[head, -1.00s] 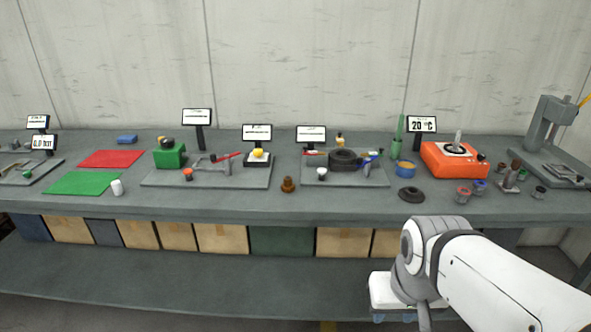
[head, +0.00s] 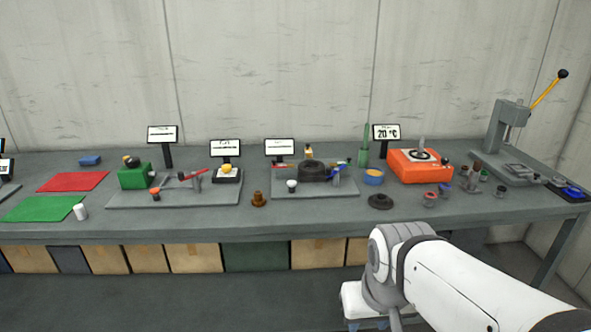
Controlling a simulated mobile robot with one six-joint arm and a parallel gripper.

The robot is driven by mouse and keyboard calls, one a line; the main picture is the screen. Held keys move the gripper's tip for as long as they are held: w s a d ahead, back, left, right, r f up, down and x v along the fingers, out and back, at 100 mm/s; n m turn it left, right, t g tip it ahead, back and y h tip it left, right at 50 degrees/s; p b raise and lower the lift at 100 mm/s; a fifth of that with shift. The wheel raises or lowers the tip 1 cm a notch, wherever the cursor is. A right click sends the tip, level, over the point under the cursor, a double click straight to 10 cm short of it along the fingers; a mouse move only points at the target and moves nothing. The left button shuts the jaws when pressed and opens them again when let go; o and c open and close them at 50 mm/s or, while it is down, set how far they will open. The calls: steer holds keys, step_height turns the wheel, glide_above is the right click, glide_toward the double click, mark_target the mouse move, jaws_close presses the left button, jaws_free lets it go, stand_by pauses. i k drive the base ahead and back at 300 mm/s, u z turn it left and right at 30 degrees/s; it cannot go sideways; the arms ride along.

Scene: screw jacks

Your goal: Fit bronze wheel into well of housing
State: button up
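A small brown, stepped round piece (head: 259,200) stands on the bench near its front edge; by its colour it may be the bronze wheel. A dark, round, ring-like body (head: 313,172) sits on a grey plate to its right and may be the housing; its well cannot be made out at this size. A green block (head: 135,178) with a dark round top stands on another grey plate to the left. My arm shows at the lower right, in front of the bench and apart from these things. The fingers of my gripper do not show.
A flat black disc (head: 380,202), a blue-and-yellow bowl (head: 373,177) and an orange unit (head: 420,166) are on the right part of the bench. A grey press (head: 507,128) with a yellow lever is at the far right. The bench front (head: 320,207) is fairly clear.

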mark_target(309, 175)
steer(key=k, duration=0.95)
steer(key=u, duration=0.8)
steer(key=i, duration=1.8)
steer(key=z, duration=0.6)
steer(key=i, duration=0.9)
steer(key=z, duration=0.65)
steer(key=k, duration=0.95)
steer(key=z, duration=0.2)
steer(key=i, duration=0.55)
steer(key=u, duration=0.05)
